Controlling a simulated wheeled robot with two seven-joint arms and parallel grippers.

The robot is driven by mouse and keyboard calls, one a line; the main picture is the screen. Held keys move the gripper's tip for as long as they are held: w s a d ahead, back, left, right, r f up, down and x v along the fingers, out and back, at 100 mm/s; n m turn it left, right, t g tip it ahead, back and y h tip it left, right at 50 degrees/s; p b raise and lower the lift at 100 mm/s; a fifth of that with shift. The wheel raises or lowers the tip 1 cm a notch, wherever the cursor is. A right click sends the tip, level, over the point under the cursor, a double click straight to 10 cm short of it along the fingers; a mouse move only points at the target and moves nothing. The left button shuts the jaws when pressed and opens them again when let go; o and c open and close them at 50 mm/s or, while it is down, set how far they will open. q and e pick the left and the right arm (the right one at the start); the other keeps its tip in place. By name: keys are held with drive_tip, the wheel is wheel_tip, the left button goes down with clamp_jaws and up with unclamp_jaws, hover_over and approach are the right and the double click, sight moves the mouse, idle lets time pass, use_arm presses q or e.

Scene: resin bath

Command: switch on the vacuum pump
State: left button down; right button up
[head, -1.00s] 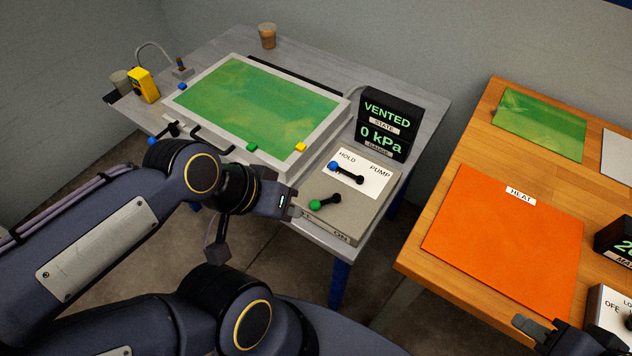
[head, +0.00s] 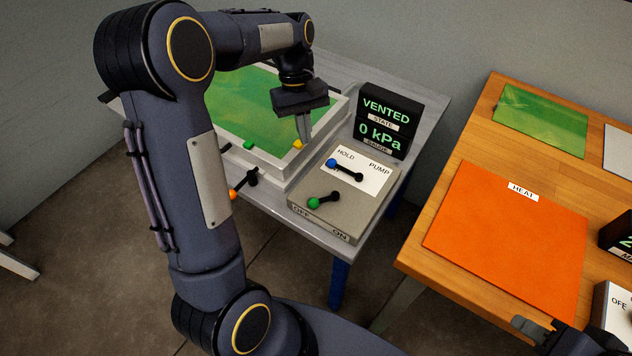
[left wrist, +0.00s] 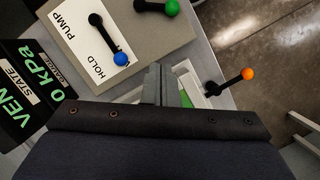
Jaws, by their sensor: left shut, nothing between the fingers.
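The grey pump control box (head: 325,220) sits on the near right of the grey table. Its green-knobbed lever (head: 313,203) points left, toward the OFF end of the OFF/ON label. Its blue-knobbed lever (head: 332,163) lies on the HOLD/PUMP plate, with the knob at the HOLD side; it also shows in the left wrist view (left wrist: 120,58). A black display (head: 387,120) reads VENTED and 0 kPa. My left gripper (head: 304,138) is shut and empty, pointing down over the bath frame's right corner, left of the box. My right gripper (head: 535,326) is partly in view at the lower right.
The bath (head: 315,135) with green contents lies behind my left arm. An orange-knobbed lever (head: 233,195) sticks out at the table's front edge. A wooden table (head: 480,150) with an orange HEAT mat (head: 510,240) stands to the right, across a gap.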

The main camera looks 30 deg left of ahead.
sight(321, 200)
use_arm(q)
drive_tip(key=shift+f, duration=0.1)
drive_tip(key=x, duration=1)
drive_tip(key=shift+s+d, duration=0.15)
drive_tip(key=shift+d, duration=0.05)
drive_tip(key=shift+s+d, duration=0.75)
drive_tip(key=shift+d, duration=0.2)
drive_tip(key=shift+s+d+f, duration=0.25)
drive_tip(key=shift+s+d, duration=0.1)
drive_tip(key=shift+d, duration=0.05)
drive_tip(key=shift+d, duration=0.1)
